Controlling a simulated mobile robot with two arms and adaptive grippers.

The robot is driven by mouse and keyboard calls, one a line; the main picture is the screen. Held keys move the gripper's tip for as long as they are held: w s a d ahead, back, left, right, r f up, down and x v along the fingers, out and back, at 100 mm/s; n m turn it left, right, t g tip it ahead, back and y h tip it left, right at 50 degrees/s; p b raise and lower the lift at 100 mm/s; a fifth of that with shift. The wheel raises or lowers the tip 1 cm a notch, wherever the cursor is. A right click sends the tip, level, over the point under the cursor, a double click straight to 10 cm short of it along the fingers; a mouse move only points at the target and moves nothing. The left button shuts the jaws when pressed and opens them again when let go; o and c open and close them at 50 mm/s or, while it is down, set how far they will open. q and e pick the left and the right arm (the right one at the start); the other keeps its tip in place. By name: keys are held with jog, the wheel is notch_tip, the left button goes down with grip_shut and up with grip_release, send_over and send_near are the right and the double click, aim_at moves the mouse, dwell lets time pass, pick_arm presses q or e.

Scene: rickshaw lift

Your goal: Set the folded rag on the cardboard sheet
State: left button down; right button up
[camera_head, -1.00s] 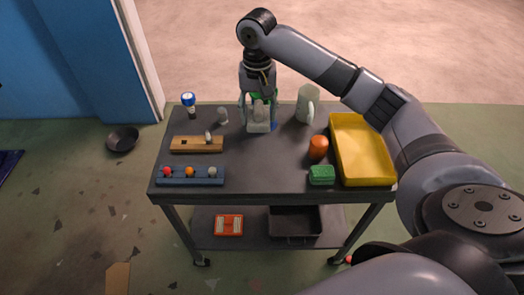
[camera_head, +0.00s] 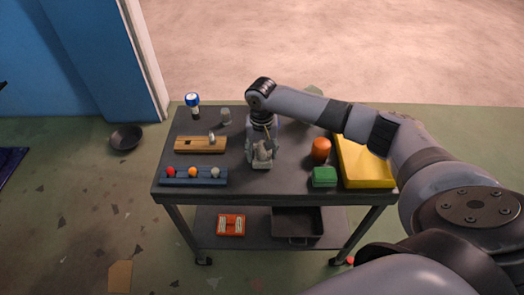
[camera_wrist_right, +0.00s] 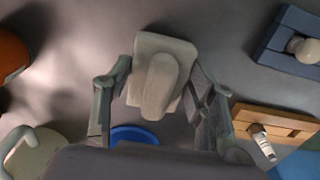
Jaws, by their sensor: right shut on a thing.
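My right gripper (camera_head: 262,158) is over the middle of the dark cart top, pointing down. It is shut on a pale grey-beige thing (camera_wrist_right: 158,75) with a flat base and a rounded raised part, between the fingers in the right wrist view. The pale thing also shows below the gripper in the head view (camera_head: 262,162). I cannot tell if it touches the top. A green block (camera_head: 324,177), perhaps the folded rag, lies near the cart's front right. A flat brown piece (camera_head: 120,275), likely the cardboard sheet, lies on the floor at lower left. My left gripper is not in view.
The cart top also holds a yellow tray (camera_head: 366,184), an orange-red rounded thing (camera_head: 321,149), a wooden block (camera_head: 190,144) and a blue rack (camera_head: 180,182) with coloured balls. The lower shelf holds a red-orange box (camera_head: 231,224) and a dark bin (camera_head: 297,222). A dark bowl (camera_head: 126,138) is on the floor.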

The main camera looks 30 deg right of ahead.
jog(key=o, duration=1)
jog(key=shift+o, duration=0.5)
